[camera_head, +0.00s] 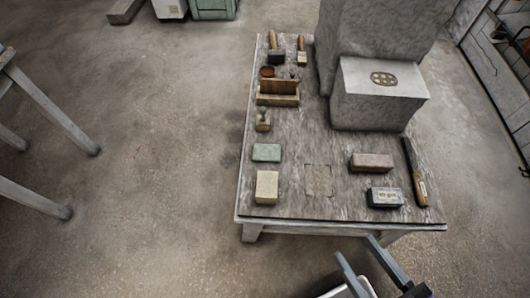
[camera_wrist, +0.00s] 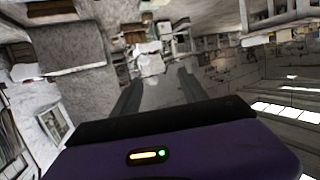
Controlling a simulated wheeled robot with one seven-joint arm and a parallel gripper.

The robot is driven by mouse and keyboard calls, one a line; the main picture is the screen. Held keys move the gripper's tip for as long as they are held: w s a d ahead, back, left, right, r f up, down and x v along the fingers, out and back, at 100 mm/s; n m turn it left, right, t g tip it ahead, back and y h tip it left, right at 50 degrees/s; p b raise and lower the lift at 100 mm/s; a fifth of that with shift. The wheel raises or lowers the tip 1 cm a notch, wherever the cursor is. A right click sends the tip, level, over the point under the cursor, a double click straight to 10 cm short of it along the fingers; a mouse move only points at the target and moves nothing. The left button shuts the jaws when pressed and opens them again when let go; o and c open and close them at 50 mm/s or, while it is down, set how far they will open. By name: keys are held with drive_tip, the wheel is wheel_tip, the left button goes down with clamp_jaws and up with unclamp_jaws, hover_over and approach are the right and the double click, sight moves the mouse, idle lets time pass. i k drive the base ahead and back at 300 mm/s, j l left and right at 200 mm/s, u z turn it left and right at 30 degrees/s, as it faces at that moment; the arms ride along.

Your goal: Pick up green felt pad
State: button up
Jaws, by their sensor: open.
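The green felt pad (camera_head: 266,152) is a small flat green block lying on the left side of the worn table (camera_head: 320,213), just behind a cream block (camera_head: 267,187). My gripper (camera_head: 358,257) is in front of the table's near edge, toward the right, apart from the pad. Its two fingers stand apart with nothing between them. The fingers also show in the wrist view (camera_wrist: 157,92), pointing out into the room. I cannot make out the pad in the wrist view.
A reddish block (camera_head: 371,162), a dark labelled box (camera_head: 384,197) and a long-handled tool (camera_head: 415,172) lie on the right. Large stone blocks (camera_head: 378,95) stand behind them. A wooden holder (camera_head: 278,93) and brushes (camera_head: 276,48) are at the back left. The table's middle is fairly clear.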

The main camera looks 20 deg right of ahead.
sight(262, 153)
drive_tip(key=i+j+z, duration=0.15)
drive_tip(key=j, duration=0.25)
drive_tip(key=i+j+z, duration=0.15)
drive_tip(key=j, duration=0.3)
drive_tip(key=i+j+z, duration=0.2)
drive_tip(key=j, duration=0.3)
drive_tip(key=i+j+z, duration=0.15)
drive_tip(key=j, duration=0.3)
drive_tip(key=i+j+z, duration=0.15)
drive_tip(key=j, duration=0.35)
drive_tip(key=j+z, duration=0.15)
drive_tip(key=j, duration=0.35)
